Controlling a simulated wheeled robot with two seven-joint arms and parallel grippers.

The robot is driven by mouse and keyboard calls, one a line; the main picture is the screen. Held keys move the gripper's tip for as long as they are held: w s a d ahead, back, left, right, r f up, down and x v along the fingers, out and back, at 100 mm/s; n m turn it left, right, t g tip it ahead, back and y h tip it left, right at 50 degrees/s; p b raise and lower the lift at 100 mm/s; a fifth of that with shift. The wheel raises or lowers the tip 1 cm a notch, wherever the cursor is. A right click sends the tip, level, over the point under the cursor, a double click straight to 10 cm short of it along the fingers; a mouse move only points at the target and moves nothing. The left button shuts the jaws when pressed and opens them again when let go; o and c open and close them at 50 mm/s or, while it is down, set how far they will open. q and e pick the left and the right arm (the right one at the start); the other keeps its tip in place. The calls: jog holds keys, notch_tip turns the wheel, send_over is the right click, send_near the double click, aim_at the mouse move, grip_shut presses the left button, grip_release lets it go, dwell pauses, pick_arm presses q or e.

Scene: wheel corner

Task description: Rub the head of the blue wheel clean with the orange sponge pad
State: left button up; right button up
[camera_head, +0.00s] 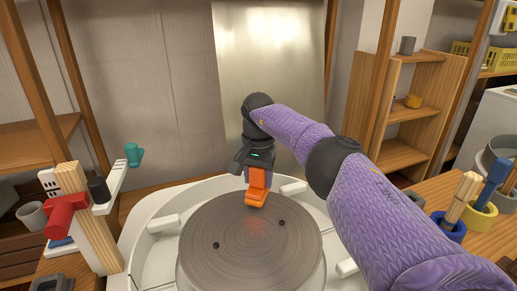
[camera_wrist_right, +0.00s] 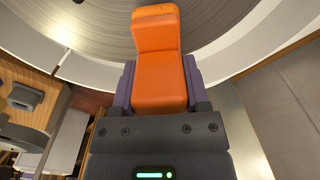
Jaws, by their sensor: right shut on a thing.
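The wheel head (camera_head: 250,245) is a grey-brown round disc with fine rings and two dark holes, inside a pale basin; no blue shows on it. My right gripper (camera_head: 258,170) is shut on the orange sponge pad (camera_head: 257,190), over the far part of the disc. The pad's lower end is at or just above the disc; I cannot tell whether it touches. In the right wrist view the pad (camera_wrist_right: 160,65) sits between the two fingers, its far end over the ringed disc (camera_wrist_right: 95,25). My left gripper is not in view.
The pale basin rim (camera_head: 150,215) surrounds the disc, with stubby white pegs. A wooden post with a red part (camera_head: 66,214) stands at left. Tools in a blue pot (camera_head: 447,226) and a yellow pot (camera_head: 480,214) stand at right. A metal sheet (camera_head: 268,70) stands behind.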

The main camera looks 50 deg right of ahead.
jog(key=shift+r+p, duration=0.7)
jog(key=shift+r, duration=1.85)
